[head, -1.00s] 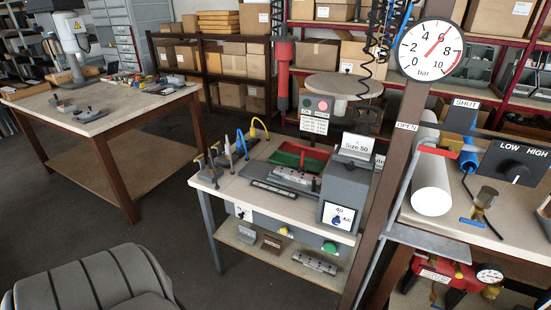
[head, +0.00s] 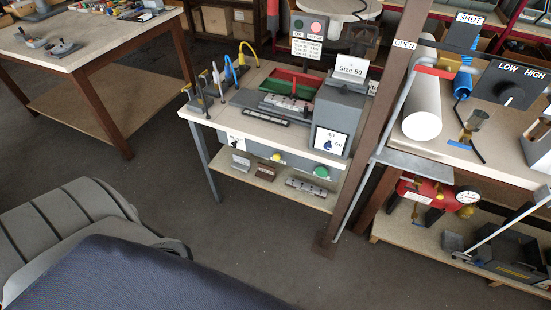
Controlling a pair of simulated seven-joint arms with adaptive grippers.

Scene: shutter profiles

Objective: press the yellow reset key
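A small yellow key (head: 276,157) sits on the front face of the grey workbench (head: 255,147), below its top and left of a round green button (head: 321,171). No lettering on the yellow key can be read at this size. I cannot tell whether it is pressed. Nothing touches it, and the view to it is clear. Neither of my grippers shows in the head view.
A grey chair (head: 75,230) and a dark blue surface (head: 150,280) fill the lower left. A brown post (head: 375,130) stands right of the workbench. The right bench carries a white cylinder (head: 422,105). Bare floor (head: 265,235) lies in front of the workbench.

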